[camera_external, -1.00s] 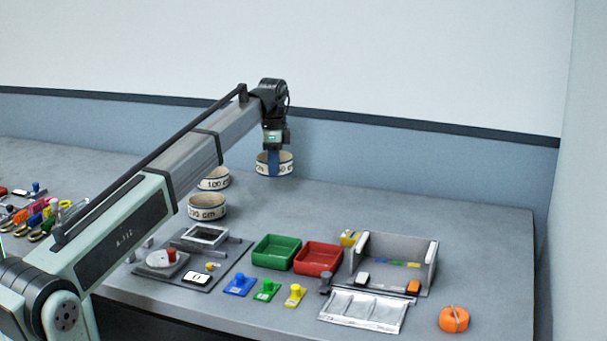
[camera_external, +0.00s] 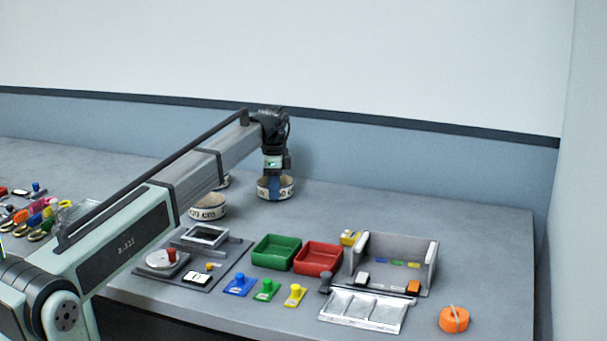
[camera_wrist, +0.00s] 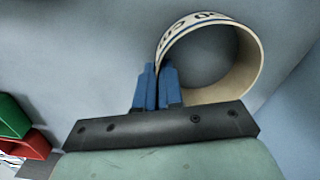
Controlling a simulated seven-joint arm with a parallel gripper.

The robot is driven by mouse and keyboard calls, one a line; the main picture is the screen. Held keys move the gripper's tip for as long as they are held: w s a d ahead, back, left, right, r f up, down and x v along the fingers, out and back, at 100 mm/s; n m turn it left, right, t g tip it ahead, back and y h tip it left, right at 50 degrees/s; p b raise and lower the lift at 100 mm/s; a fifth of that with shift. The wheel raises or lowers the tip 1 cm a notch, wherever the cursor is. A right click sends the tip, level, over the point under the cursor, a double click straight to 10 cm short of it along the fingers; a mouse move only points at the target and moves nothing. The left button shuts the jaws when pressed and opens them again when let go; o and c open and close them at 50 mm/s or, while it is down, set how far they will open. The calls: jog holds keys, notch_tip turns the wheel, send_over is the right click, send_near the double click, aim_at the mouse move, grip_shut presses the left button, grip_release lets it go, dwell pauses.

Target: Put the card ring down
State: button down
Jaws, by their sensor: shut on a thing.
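The card ring (camera_external: 288,187) is a cream band with dark printed lettering. It is at the back of the table in the external view, at or very near the tabletop; I cannot tell whether it touches. My gripper (camera_external: 273,183) points down, with its blue fingers shut on the near wall of the ring. In the wrist view, the blue fingertips (camera_wrist: 157,72) pinch the left wall of the card ring (camera_wrist: 248,65), and its open middle shows the grey surface beyond.
Another card ring (camera_external: 208,212) stands to the left, and a third is mostly hidden behind my arm. A green tray (camera_external: 276,252), a red tray (camera_external: 318,258) and a grey holder (camera_external: 428,262) are nearer the front. The table right of the held ring is clear.

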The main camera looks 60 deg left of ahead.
jog(key=c, duration=1.3)
grip_release()
jog(key=shift+r, duration=0.1)
notch_tip(320, 180, up, 12)
jog(key=shift+r, duration=0.1)
